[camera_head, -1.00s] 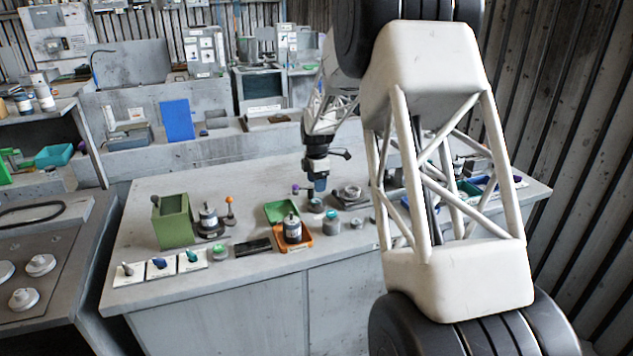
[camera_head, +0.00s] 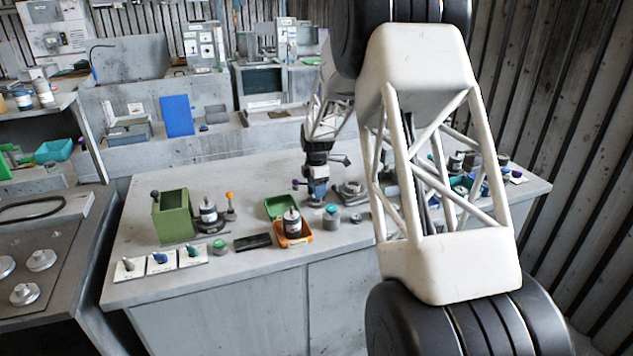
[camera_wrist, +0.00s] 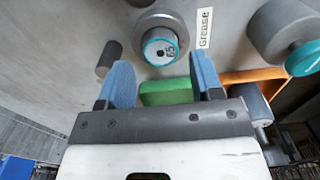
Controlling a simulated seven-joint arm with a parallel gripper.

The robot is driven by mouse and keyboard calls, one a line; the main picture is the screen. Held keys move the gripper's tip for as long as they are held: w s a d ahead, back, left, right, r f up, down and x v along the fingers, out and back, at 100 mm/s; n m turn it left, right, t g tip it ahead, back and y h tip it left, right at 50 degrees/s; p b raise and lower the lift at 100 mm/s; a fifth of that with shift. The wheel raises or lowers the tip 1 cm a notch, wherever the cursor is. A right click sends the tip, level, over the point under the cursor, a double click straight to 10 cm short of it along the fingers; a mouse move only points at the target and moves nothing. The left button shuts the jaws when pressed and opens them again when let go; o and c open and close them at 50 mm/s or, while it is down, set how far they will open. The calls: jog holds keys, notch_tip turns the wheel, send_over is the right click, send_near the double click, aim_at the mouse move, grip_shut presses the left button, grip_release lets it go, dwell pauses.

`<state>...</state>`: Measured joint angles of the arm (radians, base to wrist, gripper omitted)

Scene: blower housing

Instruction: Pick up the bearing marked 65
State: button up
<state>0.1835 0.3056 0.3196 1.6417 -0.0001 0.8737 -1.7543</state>
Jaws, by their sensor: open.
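The bearing marked 65 (camera_wrist: 160,47) shows in the wrist view as a grey round part with a teal-ringed white face. It lies just beyond my fingertips, near the middle between them. My gripper (camera_wrist: 162,74) is open, its two blue fingers apart, with nothing between them. In the head view my gripper (camera_head: 317,194) points down close above the bench, between the orange tray and a flanged grey part. The bearing is not clearly visible there, near or behind the gripper.
A teal-topped grey cylinder (camera_head: 331,216) stands close to the right of my gripper. The green tray (camera_head: 281,208) and orange tray (camera_head: 293,241) are to its left. A flanged grey part (camera_head: 351,192) is at right. A small dark cylinder (camera_wrist: 108,58) lies left of the bearing.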

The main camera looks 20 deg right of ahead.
jog(key=shift+f, duration=1.45)
jog(key=c, duration=0.9)
jog(key=shift+r, duration=0.1)
jog(key=shift+r, duration=2.9)
jog(key=shift+d, duration=0.15)
